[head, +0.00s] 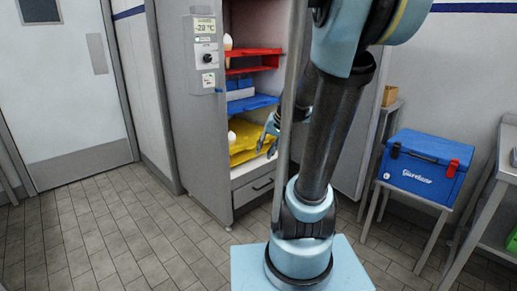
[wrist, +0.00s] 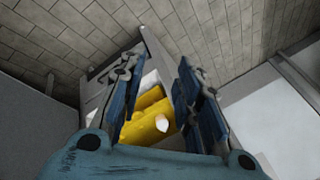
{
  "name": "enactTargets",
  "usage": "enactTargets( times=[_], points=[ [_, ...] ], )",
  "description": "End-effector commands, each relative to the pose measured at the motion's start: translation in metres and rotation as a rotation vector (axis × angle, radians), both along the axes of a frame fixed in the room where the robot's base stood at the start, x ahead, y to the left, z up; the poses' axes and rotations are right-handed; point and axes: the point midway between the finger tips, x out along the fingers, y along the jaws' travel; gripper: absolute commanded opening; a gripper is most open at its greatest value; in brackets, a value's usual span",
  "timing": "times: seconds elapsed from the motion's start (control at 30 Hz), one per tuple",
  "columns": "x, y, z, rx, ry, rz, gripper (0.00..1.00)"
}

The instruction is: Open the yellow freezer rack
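The yellow freezer rack (head: 248,138) is the lowest of the coloured racks in the open grey freezer (head: 190,108). A whitish rounded item sits on it near its left end. In the wrist view the yellow rack (wrist: 152,118) shows between my gripper's fingers. My gripper (head: 270,140) is at the rack's right end in the head view, with its fingers spread. It also shows in the wrist view (wrist: 158,90), open, with nothing held between the fingers. I cannot tell whether a finger touches the rack. My arm hides part of the freezer's right side.
A red rack (head: 255,60) and a blue rack (head: 250,103) are above the yellow one. A drawer (head: 253,190) is below. A blue cool box (head: 424,166) stands on a stand at right. The tiled floor at left (head: 95,235) is clear.

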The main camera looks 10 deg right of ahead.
Motion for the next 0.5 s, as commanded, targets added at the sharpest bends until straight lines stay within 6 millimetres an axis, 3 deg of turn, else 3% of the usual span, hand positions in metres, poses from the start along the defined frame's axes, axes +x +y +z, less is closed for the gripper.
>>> enactTargets(
  times=[0.1, 0.5],
  points=[
    [0.036, 0.000, 0.003, 0.057, -0.019, -0.031, 0.31],
    [0.149, -0.008, -0.003, 0.257, -0.084, -0.134, 0.31]
  ],
)
